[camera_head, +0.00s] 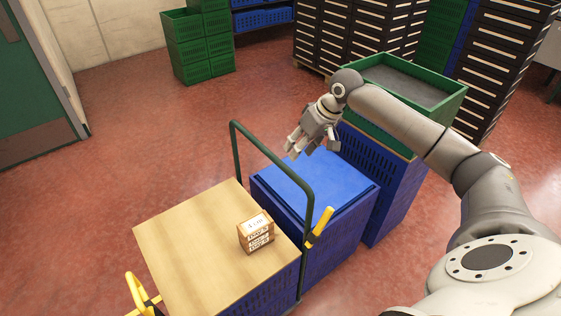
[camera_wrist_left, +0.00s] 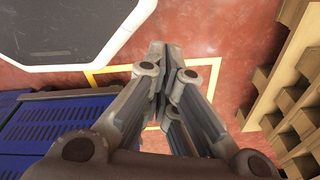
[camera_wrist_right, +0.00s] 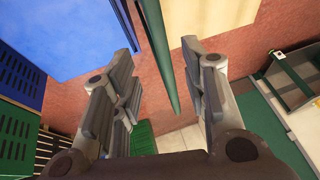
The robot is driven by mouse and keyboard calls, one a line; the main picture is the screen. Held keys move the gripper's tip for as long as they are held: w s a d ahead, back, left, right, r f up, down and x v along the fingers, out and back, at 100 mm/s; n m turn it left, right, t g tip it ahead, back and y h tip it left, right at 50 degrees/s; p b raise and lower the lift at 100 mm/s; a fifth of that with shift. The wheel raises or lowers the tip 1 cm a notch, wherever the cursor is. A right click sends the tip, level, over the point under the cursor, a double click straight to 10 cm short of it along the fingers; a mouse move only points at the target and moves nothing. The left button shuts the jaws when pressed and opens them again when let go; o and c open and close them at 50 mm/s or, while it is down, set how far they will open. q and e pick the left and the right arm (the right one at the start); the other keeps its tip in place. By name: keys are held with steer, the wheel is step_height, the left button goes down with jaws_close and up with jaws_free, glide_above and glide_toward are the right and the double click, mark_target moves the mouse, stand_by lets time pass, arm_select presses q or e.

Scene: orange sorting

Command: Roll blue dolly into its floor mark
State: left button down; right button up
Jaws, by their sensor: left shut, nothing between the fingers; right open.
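A blue-lidded crate stack (camera_head: 318,190) stands beside a wood-topped blue crate stack (camera_head: 185,240). A green push handle (camera_head: 270,157) rises between them. I cannot tell which wheeled base it belongs to, and no wheels show. My right gripper (camera_head: 310,148) is open above the blue lid's far edge, near the handle. In the right wrist view the green handle (camera_wrist_right: 157,45) shows between the fingers, apparently beyond them and not gripped. A yellow floor mark (camera_wrist_left: 200,62) shows in the left wrist view, behind my left gripper (camera_wrist_left: 166,55), which is shut and empty. Blue crates (camera_wrist_left: 50,125) stand left of it.
A small carton (camera_head: 256,236) sits on the wooden top. Yellow grips (camera_head: 320,227) stick out nearby. A green crate (camera_head: 400,85) tops blue crates behind. Black drawer stacks (camera_head: 350,35) and green crates (camera_head: 200,45) stand farther back. Red floor (camera_head: 120,140) is clear at left.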

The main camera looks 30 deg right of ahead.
mark_target(287, 167)
steer(key=x, duration=0.3)
steer(key=p+x, duration=0.1)
steer(key=shift+s+f, duration=0.15)
steer(key=shift+f, duration=0.3)
steer(key=x, duration=0.2)
steer(key=shift+w+a+f, duration=0.15)
steer(key=shift+w+f, duration=0.15)
steer(key=shift+x, duration=0.8)
steer(key=shift+c, duration=0.2)
arm_select(q)
steer(key=s, duration=0.1)
steer(key=s+d+r, duration=0.1)
steer(key=shift+s+d+r, duration=0.1)
steer(key=shift+s+r, duration=0.2)
steer(key=shift+s, duration=0.05)
arm_select(e)
jaws_close()
